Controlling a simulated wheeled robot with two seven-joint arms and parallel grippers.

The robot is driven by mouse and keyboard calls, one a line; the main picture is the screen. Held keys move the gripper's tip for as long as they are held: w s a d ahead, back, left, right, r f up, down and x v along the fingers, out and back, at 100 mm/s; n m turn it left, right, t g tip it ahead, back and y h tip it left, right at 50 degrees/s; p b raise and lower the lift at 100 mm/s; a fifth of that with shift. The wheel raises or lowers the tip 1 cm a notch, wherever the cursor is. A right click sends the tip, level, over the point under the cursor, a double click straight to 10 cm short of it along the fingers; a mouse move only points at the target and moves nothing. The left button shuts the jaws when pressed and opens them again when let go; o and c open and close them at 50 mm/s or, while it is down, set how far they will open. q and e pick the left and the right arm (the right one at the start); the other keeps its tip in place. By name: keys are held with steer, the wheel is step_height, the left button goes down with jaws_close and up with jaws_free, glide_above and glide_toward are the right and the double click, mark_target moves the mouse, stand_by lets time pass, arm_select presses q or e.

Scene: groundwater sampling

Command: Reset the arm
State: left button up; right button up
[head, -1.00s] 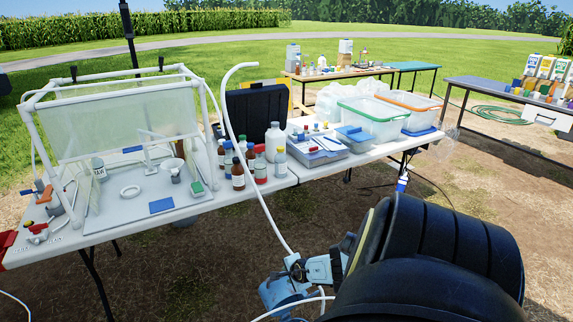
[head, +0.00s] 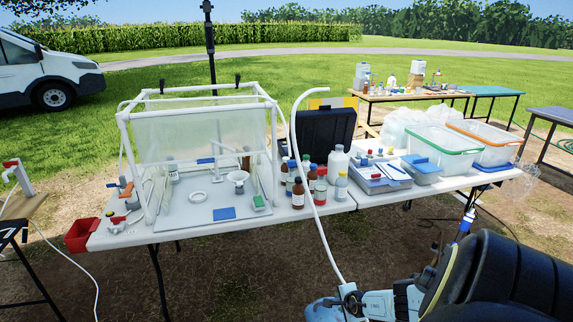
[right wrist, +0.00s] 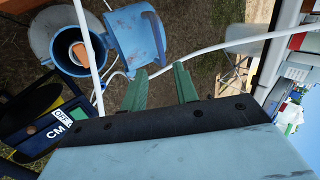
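My right arm (head: 485,275) reaches in from the lower right of the head view; its fingertips do not show clearly there. In the right wrist view my right gripper (right wrist: 161,70) has its two green fingers apart, with nothing held between them. A white tube (right wrist: 205,47) passes beyond the fingertips. In the head view a white tube (head: 309,185) rises in a curve from beside the arm's far end to above the table. I cannot tell whether it touches the arm. My left gripper is in neither view.
Blue buckets (right wrist: 72,50) stand on the ground. A van (head: 45,72) is parked at back left.

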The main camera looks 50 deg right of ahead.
steer(key=s+a+f+m+g+y+b, duration=0.1)
steer(key=s+a+f+m+b, duration=0.1)
steer(key=s+a+f+m, duration=0.75)
steer(key=s+a+f+m+g+y+b, duration=0.1)
steer(key=s+a+f+m, duration=0.35)
steer(key=a+m, duration=0.9)
steer(key=s+a+f+m+g+y+b, duration=0.1)
steer(key=s+a+f+m, duration=0.2)
steer(key=s+a+m, duration=0.3)
steer(key=s+a+f+m+g+y, duration=0.1)
steer(key=s+a+f+m+g, duration=0.1)
steer(key=s+a+m, duration=0.3)
steer(key=a+f+m, duration=0.1)
steer(key=a+m, duration=0.3)
steer(key=m, duration=0.6)
steer(key=shift+s+a+f+y+b, duration=0.3)
steer(key=shift+s+a+b, duration=0.05)
steer(key=shift+b, duration=0.05)
